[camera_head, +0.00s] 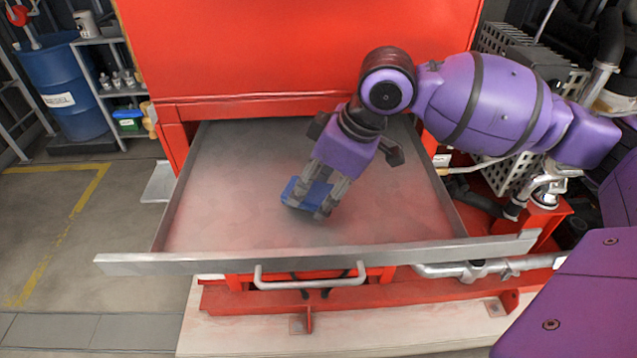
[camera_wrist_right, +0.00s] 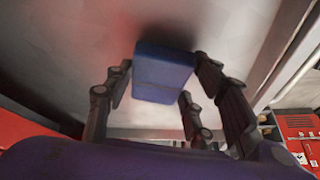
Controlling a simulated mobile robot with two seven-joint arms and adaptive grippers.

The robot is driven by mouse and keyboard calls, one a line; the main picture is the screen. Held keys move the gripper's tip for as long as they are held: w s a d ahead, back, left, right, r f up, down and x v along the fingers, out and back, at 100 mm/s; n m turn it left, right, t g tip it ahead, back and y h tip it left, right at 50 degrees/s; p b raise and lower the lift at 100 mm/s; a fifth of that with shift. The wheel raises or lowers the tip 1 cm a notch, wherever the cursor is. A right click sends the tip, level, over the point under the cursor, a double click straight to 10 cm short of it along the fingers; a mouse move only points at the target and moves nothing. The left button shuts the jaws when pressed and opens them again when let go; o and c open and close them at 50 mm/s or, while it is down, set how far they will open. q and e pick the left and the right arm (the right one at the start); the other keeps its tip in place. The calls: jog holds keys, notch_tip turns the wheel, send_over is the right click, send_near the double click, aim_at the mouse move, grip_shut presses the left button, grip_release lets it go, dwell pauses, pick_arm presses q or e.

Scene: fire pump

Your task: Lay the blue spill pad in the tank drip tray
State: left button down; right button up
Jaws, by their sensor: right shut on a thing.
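The blue spill pad (camera_head: 293,191) is a small blue block between the fingers of my right gripper (camera_head: 308,201). It also shows in the right wrist view (camera_wrist_right: 163,72), held between the fingers of the right gripper (camera_wrist_right: 160,90). The tank drip tray (camera_head: 225,205) is a wide, shallow grey metal tray, pulled out like a drawer under the red tank. The right gripper reaches down over the middle of the tray with the pad. I cannot tell whether the pad touches the tray floor. My left gripper is not in view.
The red tank (camera_head: 300,45) stands over the back of the tray. A metal handle (camera_head: 310,283) is below the tray's front edge. Pipes and a perforated guard (camera_head: 510,165) are at the right. A blue drum (camera_head: 62,85) and a shelf (camera_head: 115,85) stand at the left. The tray floor around the pad is bare.

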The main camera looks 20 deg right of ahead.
jog(key=shift+f, duration=0.2)
jog(key=o, duration=0.9)
jog(key=shift+o, duration=0.2)
jog(key=shift+r, duration=0.5)
pick_arm(q)
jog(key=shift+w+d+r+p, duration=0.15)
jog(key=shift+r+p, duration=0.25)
jog(key=shift+p, duration=0.1)
pick_arm(e)
jog(key=v, duration=1.2)
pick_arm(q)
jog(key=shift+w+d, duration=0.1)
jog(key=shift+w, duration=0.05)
